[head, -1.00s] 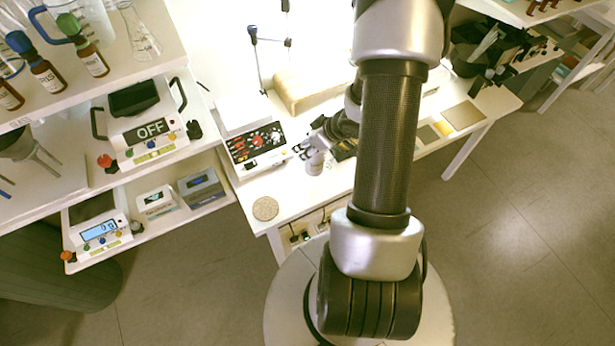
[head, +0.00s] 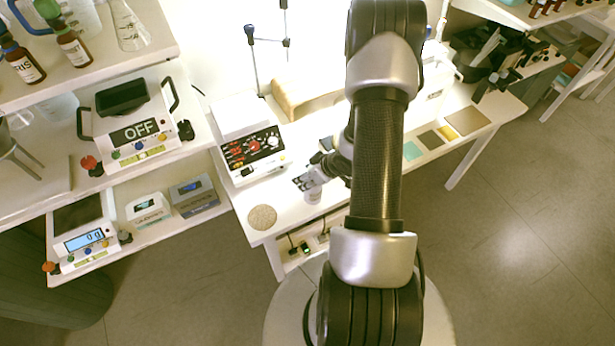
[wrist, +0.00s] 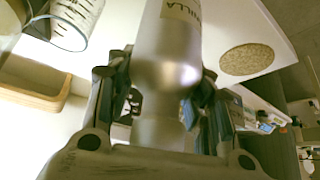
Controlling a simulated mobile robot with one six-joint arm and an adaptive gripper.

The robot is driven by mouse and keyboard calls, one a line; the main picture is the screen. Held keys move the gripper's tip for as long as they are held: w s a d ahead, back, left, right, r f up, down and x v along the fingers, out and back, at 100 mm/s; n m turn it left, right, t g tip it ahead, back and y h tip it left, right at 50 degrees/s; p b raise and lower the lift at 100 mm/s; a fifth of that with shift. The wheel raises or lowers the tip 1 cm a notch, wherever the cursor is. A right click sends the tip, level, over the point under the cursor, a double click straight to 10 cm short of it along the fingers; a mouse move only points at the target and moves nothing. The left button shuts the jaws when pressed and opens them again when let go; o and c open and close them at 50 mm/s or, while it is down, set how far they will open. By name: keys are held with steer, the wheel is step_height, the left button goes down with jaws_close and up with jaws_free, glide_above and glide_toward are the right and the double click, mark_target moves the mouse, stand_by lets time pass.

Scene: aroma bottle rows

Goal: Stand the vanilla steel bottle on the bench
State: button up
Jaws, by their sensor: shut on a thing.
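The vanilla steel bottle (wrist: 168,55) is a smooth silvery cylinder with a beige label, partly cut off, ending in "ILLA". In the wrist view my gripper (wrist: 165,88) is shut on it, one finger on each side, near its rounded narrowing end. Its far end is out of that view. In the head view my gripper (head: 309,182) is over the white bench (head: 238,196), with the small pale bottle (head: 314,195) below its fingers. The bottle looks roughly upright there. I cannot tell whether its base touches the bench.
A round cork mat (head: 262,217) lies near the bench's front left corner. A wooden tray (wrist: 32,85) and a glass beaker (wrist: 72,22) show in the wrist view. Shelves with scales (head: 85,240) stand left.

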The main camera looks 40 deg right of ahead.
steer(key=o, duration=0.8)
steer(key=shift+f, duration=0.15)
steer(key=o, duration=0.5)
steer(key=p+v, duration=0.4)
steer(key=v, duration=0.8)
steer(key=w+a+r+m+g+h, duration=0.1)
steer(key=w+r+h, duration=0.15)
steer(key=r, duration=0.75)
steer(key=w+a+r+h, duration=0.1)
steer(key=r+h, duration=0.2)
steer(key=r, duration=0.7)
steer(key=s+a+r+y, duration=0.1)
steer(key=s+a+r, duration=0.3)
steer(key=a, duration=0.3)
steer(key=s+a+r+y, duration=0.2)
steer(key=s+a+r, duration=0.2)
steer(key=a, duration=0.4)
steer(key=s+a+r+y, duration=0.1)
steer(key=s+a+r, duration=0.3)
steer(key=a, duration=0.3)
steer(key=shift+s+a+m+g, duration=0.2)
steer(key=shift+s+m+g, duration=0.2)
steer(key=shift+s, duration=0.45)
